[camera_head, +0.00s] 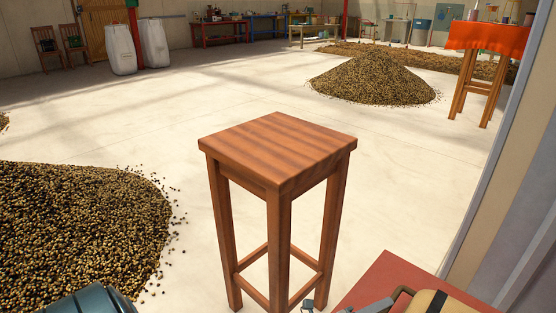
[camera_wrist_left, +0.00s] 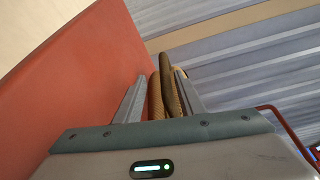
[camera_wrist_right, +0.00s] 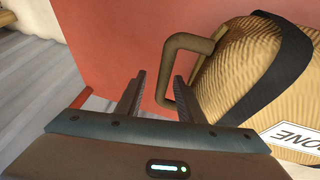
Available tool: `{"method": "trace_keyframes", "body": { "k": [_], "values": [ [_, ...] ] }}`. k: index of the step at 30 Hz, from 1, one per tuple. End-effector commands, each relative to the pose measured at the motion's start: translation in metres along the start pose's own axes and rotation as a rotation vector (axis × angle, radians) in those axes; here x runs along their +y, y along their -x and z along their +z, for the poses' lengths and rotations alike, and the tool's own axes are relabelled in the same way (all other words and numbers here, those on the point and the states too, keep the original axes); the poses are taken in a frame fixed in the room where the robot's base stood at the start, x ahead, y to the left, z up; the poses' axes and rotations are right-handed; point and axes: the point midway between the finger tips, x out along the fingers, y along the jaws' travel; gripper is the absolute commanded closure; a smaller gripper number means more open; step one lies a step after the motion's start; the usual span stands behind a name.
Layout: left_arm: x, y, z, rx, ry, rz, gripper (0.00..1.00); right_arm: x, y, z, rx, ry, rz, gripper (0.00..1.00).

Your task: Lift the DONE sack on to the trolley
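The DONE sack (camera_wrist_right: 255,75) is tan with a dark band and a white label, partly cut off, in the right wrist view. Its top shows at the bottom right of the head view (camera_head: 432,303). A brown loop handle (camera_wrist_right: 172,75) stands out from its side. My right gripper (camera_wrist_right: 160,76) is open; the handle is just beyond its fingertips, partly behind the right finger. My left gripper (camera_wrist_left: 161,75) looks open, with brown handle strands (camera_wrist_left: 167,90) showing between its fingers. I cannot tell contact there. Which thing is the trolley is unclear.
A red surface (camera_head: 385,280) lies beside the sack. A wooden stool (camera_head: 275,150) stands in front of me. Bean heaps lie at left (camera_head: 80,225) and farther back (camera_head: 372,80). An orange-topped table (camera_head: 487,40) stands back right. Pale floor is clear between them.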

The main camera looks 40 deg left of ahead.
Motion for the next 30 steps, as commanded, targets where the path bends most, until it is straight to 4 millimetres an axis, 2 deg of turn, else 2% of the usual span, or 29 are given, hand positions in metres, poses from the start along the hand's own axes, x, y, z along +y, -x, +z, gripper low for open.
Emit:
{"method": "trace_keyframes", "body": {
  "k": [12, 30],
  "values": [
    [0.001, 0.017, -0.001, 0.001, 0.000, 0.000, 0.64, 0.001, 0.005, -0.002, 0.000, 0.000, 0.000, 0.64],
    [0.002, 0.022, 0.002, 0.000, -0.001, 0.001, 0.64, 0.002, 0.005, -0.002, -0.001, 0.000, 0.001, 0.64]
  ]
}}
